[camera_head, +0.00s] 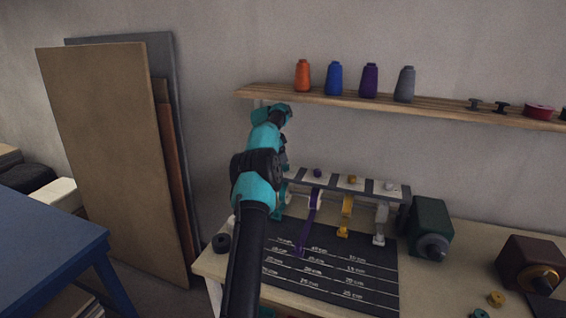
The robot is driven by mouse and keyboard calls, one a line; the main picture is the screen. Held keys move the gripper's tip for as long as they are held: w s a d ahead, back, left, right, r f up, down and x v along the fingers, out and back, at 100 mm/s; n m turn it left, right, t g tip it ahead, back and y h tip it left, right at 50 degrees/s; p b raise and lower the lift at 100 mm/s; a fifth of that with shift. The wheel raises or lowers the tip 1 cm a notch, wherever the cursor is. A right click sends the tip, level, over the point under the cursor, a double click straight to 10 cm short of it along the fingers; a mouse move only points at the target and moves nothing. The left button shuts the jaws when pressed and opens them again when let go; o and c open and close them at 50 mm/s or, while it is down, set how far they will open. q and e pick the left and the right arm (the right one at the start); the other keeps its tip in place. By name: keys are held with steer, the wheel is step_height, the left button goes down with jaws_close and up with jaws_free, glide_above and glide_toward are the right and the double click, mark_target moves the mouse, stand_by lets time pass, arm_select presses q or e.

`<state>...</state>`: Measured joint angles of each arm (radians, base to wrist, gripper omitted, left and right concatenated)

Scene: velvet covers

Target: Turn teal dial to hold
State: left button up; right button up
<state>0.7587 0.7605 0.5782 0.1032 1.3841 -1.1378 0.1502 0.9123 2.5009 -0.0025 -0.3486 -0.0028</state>
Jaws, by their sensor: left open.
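My left arm rises through the middle of the head view, and its gripper (285,153) is at the left end of a light rack (332,187). The gripper is open; its fingertips are small and partly hidden by my wrist. A teal part (277,212) shows low at the rack's left end, beside my arm. I cannot make out the teal dial's face or pointer; my arm covers that area. My right gripper is not in view.
A dark mat (340,290) with printed lengths lies on the bench. A green box (428,222) and a maroon box (524,262) stand to the right. A shelf (440,104) with several thread cones hangs above. Boards (110,150) lean at left.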

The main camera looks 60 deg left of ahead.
arm_select(q)
steer(key=s+a, duration=0.3)
steer(key=s, duration=0.8)
steer(key=shift+s+a+r, duration=0.15)
steer(key=shift+s+a, duration=0.15)
steer(key=shift+a, duration=0.05)
steer(key=shift+w, duration=0.1)
